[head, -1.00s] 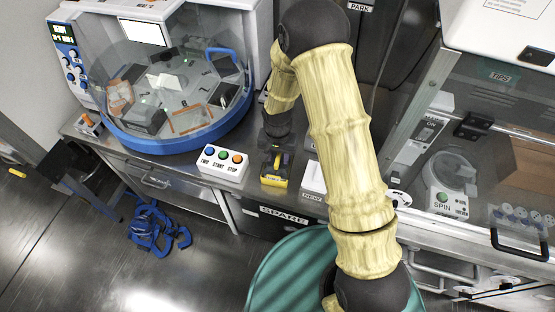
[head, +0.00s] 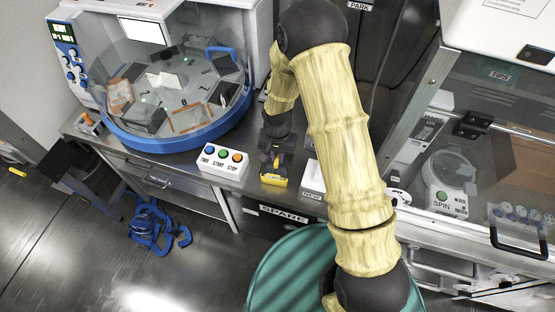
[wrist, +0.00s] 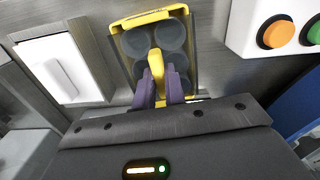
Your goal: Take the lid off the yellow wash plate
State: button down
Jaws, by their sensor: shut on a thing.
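The yellow wash plate (head: 274,181) sits on the steel bench in the head view, mostly under my gripper (head: 276,160). In the wrist view, the plate (wrist: 122,46) has a yellow rim and several large round grey wells. A yellow handle (wrist: 155,60) stands up at its middle, and I take this for the lid's grip. The two purple fingers of my gripper (wrist: 160,84) are shut on this handle, one on each side. The lid's edges are hard to make out, so I cannot tell whether it is raised off the plate.
A button box (head: 223,162) with blue, green and orange buttons stands just left of the plate. A white block (head: 312,178) stands close on its right. A round blue-rimmed machine (head: 160,142) is further left. A teal drum (head: 280,272) stands in front of the bench.

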aim_at(277, 157)
notch_tip(277, 157, up, 10)
jog(key=b, duration=0.1)
jog(key=shift+b, duration=0.3)
dwell(0.3)
jog(key=shift+r, duration=0.15)
dwell(0.4)
jog(key=shift+r+p, duration=1.7)
jog(key=shift+r, duration=0.2)
